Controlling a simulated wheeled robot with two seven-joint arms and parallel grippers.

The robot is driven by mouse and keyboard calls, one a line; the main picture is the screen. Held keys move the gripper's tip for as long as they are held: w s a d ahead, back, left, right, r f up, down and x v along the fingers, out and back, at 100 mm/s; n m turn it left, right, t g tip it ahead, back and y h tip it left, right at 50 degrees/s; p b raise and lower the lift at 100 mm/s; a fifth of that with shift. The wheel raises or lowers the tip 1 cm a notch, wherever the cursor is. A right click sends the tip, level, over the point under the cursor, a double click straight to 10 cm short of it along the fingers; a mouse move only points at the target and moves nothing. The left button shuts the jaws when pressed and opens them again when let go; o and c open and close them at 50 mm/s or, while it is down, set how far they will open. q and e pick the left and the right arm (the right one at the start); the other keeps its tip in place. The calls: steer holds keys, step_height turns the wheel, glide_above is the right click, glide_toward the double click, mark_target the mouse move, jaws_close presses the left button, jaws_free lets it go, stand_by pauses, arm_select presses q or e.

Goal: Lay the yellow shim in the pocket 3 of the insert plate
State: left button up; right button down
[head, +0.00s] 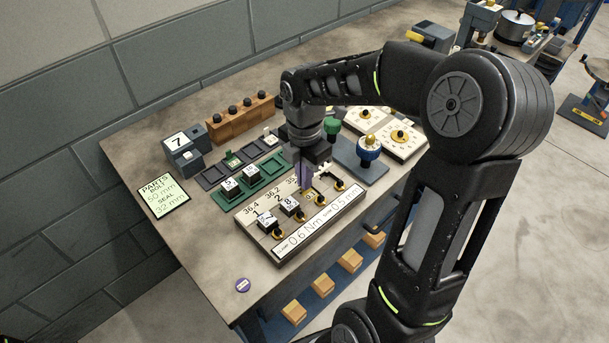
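The insert plate (318,222) is a pale block on the bench, with a row of pockets, printed numbers and dark knobs with yellow rings along its near side. Small numbered blocks sit at its left positions, 1 (266,219) and 2 (290,204). A small yellow piece marked 0.1, which looks like the yellow shim (310,196), shows at the third position, just below my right gripper (307,184). The gripper points down over the plate. Its fingers overlap the yellow piece, so I cannot tell whether they hold it or whether it lies flat. My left gripper is out of view.
A green tray (262,188) with white-topped blocks stands behind the plate. A wooden rack (240,121) and a grey block marked 7 (180,150) stand further back. Gauge plates (399,140) and a blue-and-white knob (368,148) stand to the right. The bench's front left is mostly clear.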

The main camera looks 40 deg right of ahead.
steer(key=shift+f, duration=0.25)
steer(key=c, duration=2.1)
jaws_free()
steer(key=o, duration=0.5)
steer(key=shift+o, duration=0.2)
steer(key=shift+c, duration=0.2)
steer(key=c, duration=0.3)
steer(key=shift+r, duration=0.15)
steer(key=shift+r+p, duration=0.55)
steer(key=shift+r, duration=0.05)
